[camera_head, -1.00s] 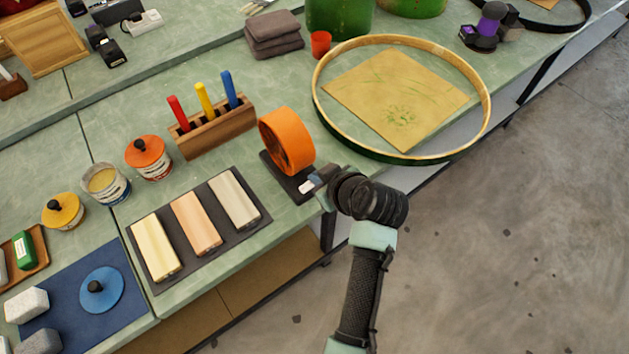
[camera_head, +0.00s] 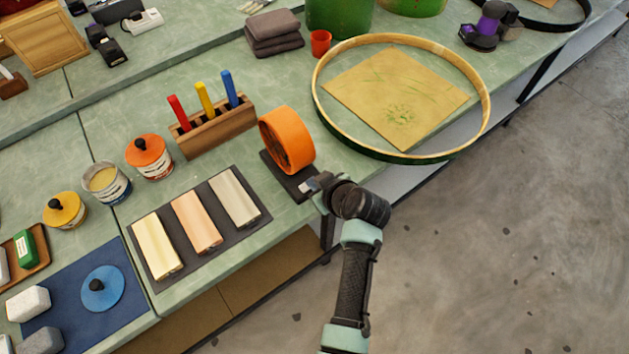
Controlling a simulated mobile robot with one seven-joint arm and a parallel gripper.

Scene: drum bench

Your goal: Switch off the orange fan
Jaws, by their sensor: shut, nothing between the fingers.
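The orange fan (camera_head: 286,139) is a round orange ring on a dark flat base (camera_head: 283,172), near the front edge of the green bench. A small pale patch (camera_head: 305,186), perhaps its switch, shows at the front corner of the base. My gripper (camera_head: 316,184) is shut and empty, right at that corner. Its tips partly cover the pale patch; I cannot tell whether they touch it. Whether the switch is on or off is too small to see.
A wooden-rimmed drum hoop (camera_head: 471,146) lies right of the fan. A dark tray (camera_head: 262,217) with several pale blocks lies left, in front of a wooden rack (camera_head: 216,136) with coloured handles. A red cup (camera_head: 320,42) stands behind. Open floor lies to the right.

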